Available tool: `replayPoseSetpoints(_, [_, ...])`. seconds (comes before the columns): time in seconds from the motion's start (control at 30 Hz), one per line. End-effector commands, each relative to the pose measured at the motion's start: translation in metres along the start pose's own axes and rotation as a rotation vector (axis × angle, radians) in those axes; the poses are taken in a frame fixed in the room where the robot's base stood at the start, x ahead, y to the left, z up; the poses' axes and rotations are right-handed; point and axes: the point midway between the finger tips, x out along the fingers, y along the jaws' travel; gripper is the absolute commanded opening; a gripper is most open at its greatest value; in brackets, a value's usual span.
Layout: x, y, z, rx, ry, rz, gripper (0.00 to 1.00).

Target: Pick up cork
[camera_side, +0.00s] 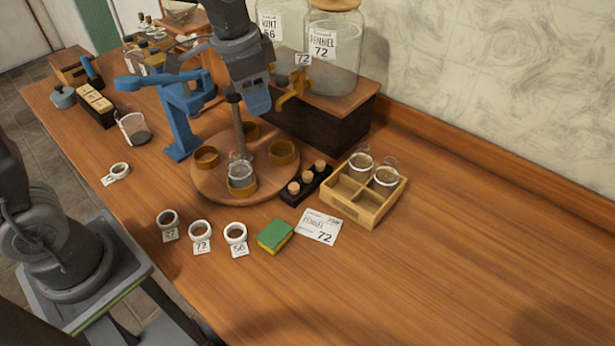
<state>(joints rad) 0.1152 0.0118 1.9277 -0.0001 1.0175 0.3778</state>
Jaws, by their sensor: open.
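Three tan corks stand in a short black rack (306,187) in the middle of the bench: a front-left cork (294,187), a middle cork (307,177) and a back-right cork (320,166). My gripper (258,106) hangs at the top centre, above and behind the corks, in front of the dispensing jars. It is open and apart from the corks. Its fingertips are small and hard to make out. I see nothing held in it.
A round wooden turntable (213,183) with a glass flask (241,178) stands left of the rack. A wooden crate (374,212) with two flasks is to its right. A blue press (178,120) stands behind left. The bench's right side is clear.

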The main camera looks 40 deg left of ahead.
Motion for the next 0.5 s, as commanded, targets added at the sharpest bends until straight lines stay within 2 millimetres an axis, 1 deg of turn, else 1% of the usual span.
replayPoseSetpoints(0.03, [0.015, -0.001, -0.015, 0.045, -0.032, 0.016, 0.55])
replayPoseSetpoints(0.1, [0.034, -0.001, -0.034, 0.108, -0.066, 0.034, 0.55])
replayPoseSetpoints(0.2, [0.060, 0.000, -0.054, 0.186, -0.107, 0.058, 0.55])
replayPoseSetpoints(0.3, [0.081, 0.001, -0.068, 0.242, -0.137, 0.077, 0.55])
replayPoseSetpoints(0.4, [0.094, 0.002, -0.075, 0.277, -0.154, 0.088, 0.55])
replayPoseSetpoints(0.5, [0.102, 0.003, -0.078, 0.293, -0.162, 0.094, 0.55])
